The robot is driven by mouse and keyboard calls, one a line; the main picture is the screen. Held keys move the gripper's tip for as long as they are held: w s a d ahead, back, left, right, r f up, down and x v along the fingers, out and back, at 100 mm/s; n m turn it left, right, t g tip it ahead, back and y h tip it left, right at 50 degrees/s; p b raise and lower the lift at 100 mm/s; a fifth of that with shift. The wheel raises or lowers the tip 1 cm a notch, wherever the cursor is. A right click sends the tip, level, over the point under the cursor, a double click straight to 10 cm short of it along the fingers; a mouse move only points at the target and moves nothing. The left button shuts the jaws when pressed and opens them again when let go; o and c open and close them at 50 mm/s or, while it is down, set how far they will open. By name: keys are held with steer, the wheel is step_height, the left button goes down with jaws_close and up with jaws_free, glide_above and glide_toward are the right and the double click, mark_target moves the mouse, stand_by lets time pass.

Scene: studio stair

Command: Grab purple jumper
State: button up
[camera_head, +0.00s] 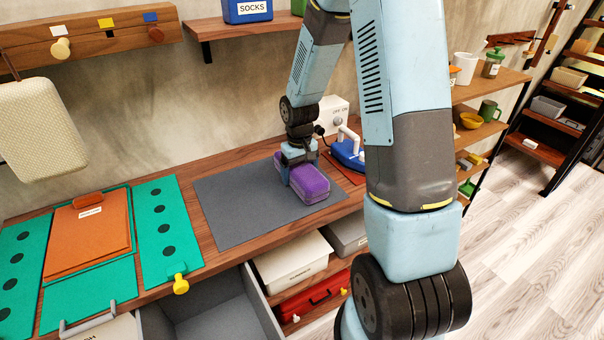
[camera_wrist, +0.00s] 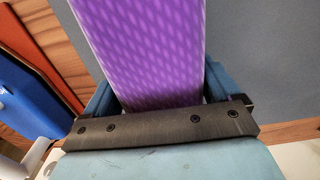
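The purple jumper (camera_head: 308,185) is a folded, rounded block on the grey mat (camera_head: 235,210), near the mat's right side. My gripper (camera_head: 289,172) points down at the jumper's far left end. In the wrist view the patterned purple jumper (camera_wrist: 150,50) fills the space between the two blue fingers of my gripper (camera_wrist: 160,92). One finger stands along each long side, close to the cloth. I cannot tell whether both fingers press on it. The jumper appears to rest on the mat. Its end nearest the palm is hidden by the gripper.
A blue iron (camera_head: 348,153) stands on an orange-brown pad to the right of the mat. A teal folding board (camera_head: 165,225) with an orange folded piece (camera_head: 88,235) lies to the left. An open grey drawer (camera_head: 215,310) juts out below the worktop. A shelf (camera_head: 240,27) hangs above.

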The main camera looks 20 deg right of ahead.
steer(key=c, duration=0.5)
steer(key=shift+c, duration=0.2)
steer(key=shift+r, duration=0.1)
